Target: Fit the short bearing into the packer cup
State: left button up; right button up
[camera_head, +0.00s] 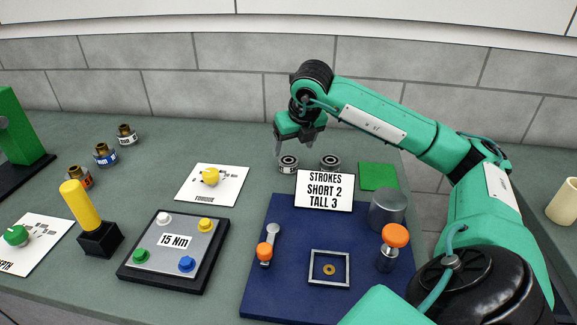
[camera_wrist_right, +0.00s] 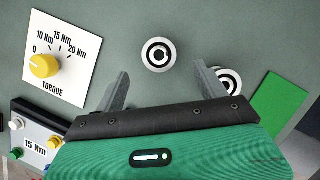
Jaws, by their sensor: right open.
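Two round metal bearings stand on the bench behind the blue board: the left bearing (camera_head: 288,162) and the right bearing (camera_head: 330,161). I cannot tell which is shorter. My right gripper (camera_head: 298,146) is open and empty, above and near the left bearing. In the right wrist view one bearing (camera_wrist_right: 158,52) lies just beyond the gap between the fingertips (camera_wrist_right: 162,70); the other (camera_wrist_right: 229,79) is partly hidden by the right finger. On the blue board (camera_head: 290,225) are a grey cylinder (camera_head: 388,212) and a square frame (camera_head: 329,284) around a brass ring; which is the packer cup is unclear. My left gripper is not in view.
A sign (camera_head: 325,190) reads "STROKES SHORT 2 TALL 3". An orange-knobbed lever (camera_head: 266,250) and plunger (camera_head: 394,236) stand on the board. A green pad (camera_head: 378,176), a yellow torque dial (camera_head: 210,176) and a "15 Nm" button box (camera_head: 174,247) are nearby.

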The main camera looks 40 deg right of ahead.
aim_at(288, 159)
jog(key=shift+w+f, duration=0.2)
jog(key=shift+f, duration=0.4)
jog(key=x, duration=0.5)
jog(key=shift+w+d+p, duration=0.1)
jog(key=shift+w+p, duration=0.1)
jog(key=shift+p, duration=0.1)
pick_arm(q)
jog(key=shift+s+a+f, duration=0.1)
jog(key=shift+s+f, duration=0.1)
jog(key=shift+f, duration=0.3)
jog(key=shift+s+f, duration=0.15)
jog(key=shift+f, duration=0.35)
pick_arm(e)
jog(key=shift+c, duration=0.2)
jog(key=c, duration=1.1)
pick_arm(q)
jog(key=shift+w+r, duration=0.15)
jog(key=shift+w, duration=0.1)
pick_arm(e)
jog(key=shift+r, duration=0.1)
jog(key=shift+c, duration=0.5)
jog(key=shift+r, duration=0.1)
